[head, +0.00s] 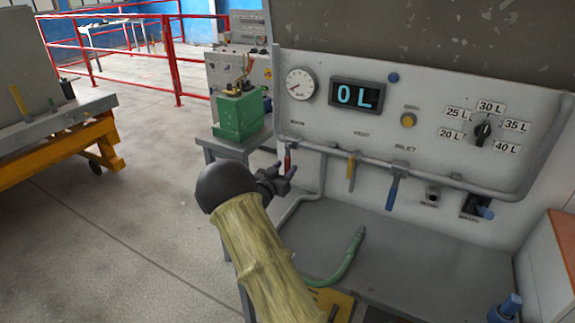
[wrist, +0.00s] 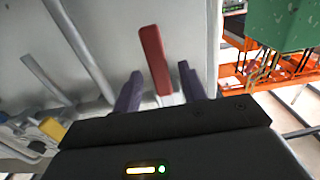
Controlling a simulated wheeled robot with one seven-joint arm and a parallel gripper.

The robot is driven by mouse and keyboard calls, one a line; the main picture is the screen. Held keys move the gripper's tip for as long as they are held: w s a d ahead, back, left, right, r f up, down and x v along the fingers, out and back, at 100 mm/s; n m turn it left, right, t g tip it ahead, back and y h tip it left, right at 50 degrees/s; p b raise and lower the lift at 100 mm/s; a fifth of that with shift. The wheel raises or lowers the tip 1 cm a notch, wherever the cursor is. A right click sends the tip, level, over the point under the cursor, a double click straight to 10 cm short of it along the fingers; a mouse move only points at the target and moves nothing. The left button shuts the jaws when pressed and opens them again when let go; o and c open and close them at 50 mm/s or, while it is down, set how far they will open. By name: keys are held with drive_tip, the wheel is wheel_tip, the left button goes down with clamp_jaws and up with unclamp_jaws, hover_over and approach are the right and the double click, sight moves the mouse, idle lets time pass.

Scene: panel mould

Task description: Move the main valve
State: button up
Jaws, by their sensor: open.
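The main valve is the red lever (head: 288,160) at the left end of the grey pipe on the white panel, under a small label that seems to read main. It hangs about upright. In the wrist view the red handle (wrist: 153,58) stands between my two dark fingers. My gripper (head: 282,177) is open at the lower end of the lever. In the wrist view my gripper (wrist: 160,82) has a finger on each side of the handle, with gaps visible on both sides. The head view hides part of the jaws' spacing.
A yellow lever (head: 351,172) and a blue lever (head: 393,192) hang farther right on the pipe (head: 335,152). A green hose (head: 349,262) lies on the bench below. The display reads 0 L.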

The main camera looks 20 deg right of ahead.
drive_tip(key=shift+x, duration=1.25)
clamp_jaws()
